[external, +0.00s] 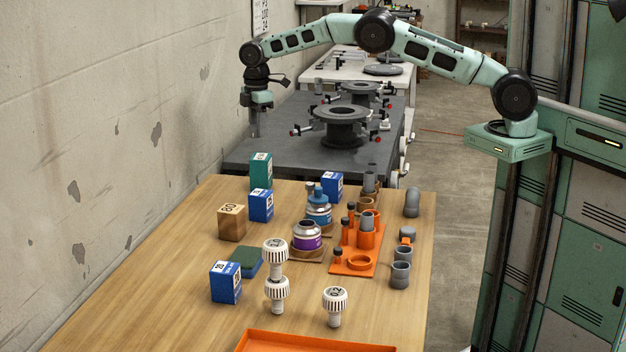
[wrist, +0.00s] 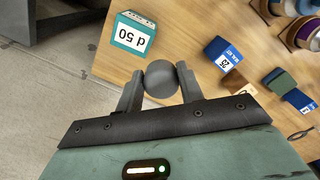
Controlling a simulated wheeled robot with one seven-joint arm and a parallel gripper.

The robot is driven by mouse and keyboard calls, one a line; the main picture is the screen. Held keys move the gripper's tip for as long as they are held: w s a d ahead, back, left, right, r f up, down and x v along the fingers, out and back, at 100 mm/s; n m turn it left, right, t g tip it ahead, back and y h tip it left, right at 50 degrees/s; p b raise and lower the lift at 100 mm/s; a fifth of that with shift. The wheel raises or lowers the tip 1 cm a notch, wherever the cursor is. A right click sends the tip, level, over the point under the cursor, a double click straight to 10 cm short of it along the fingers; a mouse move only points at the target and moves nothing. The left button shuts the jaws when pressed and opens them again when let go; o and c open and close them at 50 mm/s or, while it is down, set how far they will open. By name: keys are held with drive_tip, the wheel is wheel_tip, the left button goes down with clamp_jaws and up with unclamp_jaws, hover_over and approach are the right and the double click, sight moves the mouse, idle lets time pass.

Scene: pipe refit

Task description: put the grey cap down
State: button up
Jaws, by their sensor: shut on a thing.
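My gripper (wrist: 160,86) is shut on the grey cap (wrist: 162,77), a round grey piece held between the two fingers in the wrist view. In the external view my gripper (external: 255,130) points down at the far left, close to the wall and above the teal box. The cap is too small to make out there. In the wrist view the wooden table (wrist: 190,30) lies below the cap, with the table's edge and the floor to the left.
A teal box (external: 260,170) stands near the table's far left corner. Blue boxes (external: 226,282), a wooden block (external: 232,222), jars (external: 307,236), an orange rack (external: 352,264), grey fittings (external: 400,274) and white vents (external: 335,306) stand on the table. An orange tray (external: 310,341) is at the front.

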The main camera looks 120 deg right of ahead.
drive_tip(key=s+d+r, duration=0.2)
drive_tip(key=s+d, duration=0.1)
drive_tip(key=d, duration=0.1)
hover_over(262, 156)
wheel_tip(262, 156, down, 5)
drive_tip(key=shift+s+f+p, duration=0.1)
drive_tip(key=shift+p, duration=0.35)
drive_tip(key=shift+f+p, duration=0.5)
drive_tip(key=shift+f, duration=1.85)
drive_tip(key=shift+f, duration=0.1)
drive_tip(key=o, duration=0.9)
drive_tip(key=shift+o, duration=0.2)
